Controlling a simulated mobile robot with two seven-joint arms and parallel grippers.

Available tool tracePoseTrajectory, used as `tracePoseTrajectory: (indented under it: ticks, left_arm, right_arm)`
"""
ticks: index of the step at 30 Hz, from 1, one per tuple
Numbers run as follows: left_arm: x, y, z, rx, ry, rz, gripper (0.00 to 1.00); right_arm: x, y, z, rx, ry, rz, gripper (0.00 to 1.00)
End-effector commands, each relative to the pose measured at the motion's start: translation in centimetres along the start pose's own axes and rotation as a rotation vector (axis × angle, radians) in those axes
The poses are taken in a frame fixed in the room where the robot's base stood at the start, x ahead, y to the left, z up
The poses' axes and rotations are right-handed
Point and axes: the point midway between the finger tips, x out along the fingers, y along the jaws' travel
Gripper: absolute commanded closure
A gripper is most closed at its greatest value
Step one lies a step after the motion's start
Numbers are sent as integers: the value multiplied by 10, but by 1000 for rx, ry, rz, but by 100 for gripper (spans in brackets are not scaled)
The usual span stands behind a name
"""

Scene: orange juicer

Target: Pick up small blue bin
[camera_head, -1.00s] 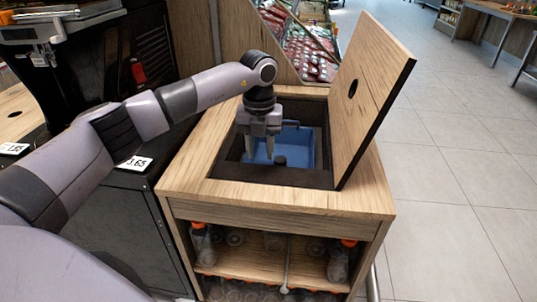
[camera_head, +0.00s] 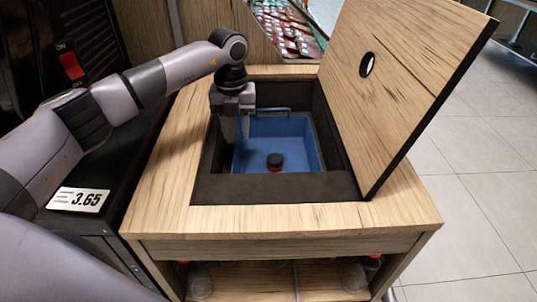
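The small blue bin (camera_head: 300,148) sits down inside the dark-lined opening of a wooden cabinet. A wire-like blue handle (camera_head: 272,109) shows at its far edge. A small round black-and-red object (camera_head: 275,161) shows within the bin's outline. My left gripper (camera_head: 236,140) points down at the bin's left wall, with its fingers reaching into the opening. The fingers seem to be on either side of that wall, but I cannot tell whether they touch it or how far apart they are. My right gripper is not in view.
The wooden cabinet (camera_head: 285,219) surrounds the opening. Its raised lid (camera_head: 395,75), with a round hole, stands to the right. A black machine with a 3.65 price tag (camera_head: 78,199) is at the left. Tiled floor (camera_head: 472,210) is clear at the right.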

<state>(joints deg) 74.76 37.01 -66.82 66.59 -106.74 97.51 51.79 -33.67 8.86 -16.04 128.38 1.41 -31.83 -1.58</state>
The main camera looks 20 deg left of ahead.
Motion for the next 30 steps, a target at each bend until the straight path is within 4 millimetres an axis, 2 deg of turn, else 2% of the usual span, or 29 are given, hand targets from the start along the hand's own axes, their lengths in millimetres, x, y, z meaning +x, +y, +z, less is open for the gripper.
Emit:
tracePoseTrajectory:
  ticks: [14, 22, 25, 26, 30]
  left_arm:
    - [61, 5, 2, 0, 2, 2, 63]
    - [63, 5, 2, 0, 0, 1, 63]
    - [63, 5, 2, 1, 0, 1, 96]
    - [63, 5, 2, 1, 0, 1, 100]
    - [62, 5, 2, 1, -1, -1, 100]
  right_arm:
    - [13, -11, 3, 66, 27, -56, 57]
    - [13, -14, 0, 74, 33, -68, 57]
    - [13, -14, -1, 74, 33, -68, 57]
    - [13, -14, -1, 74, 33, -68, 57]
    - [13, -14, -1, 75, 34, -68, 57]
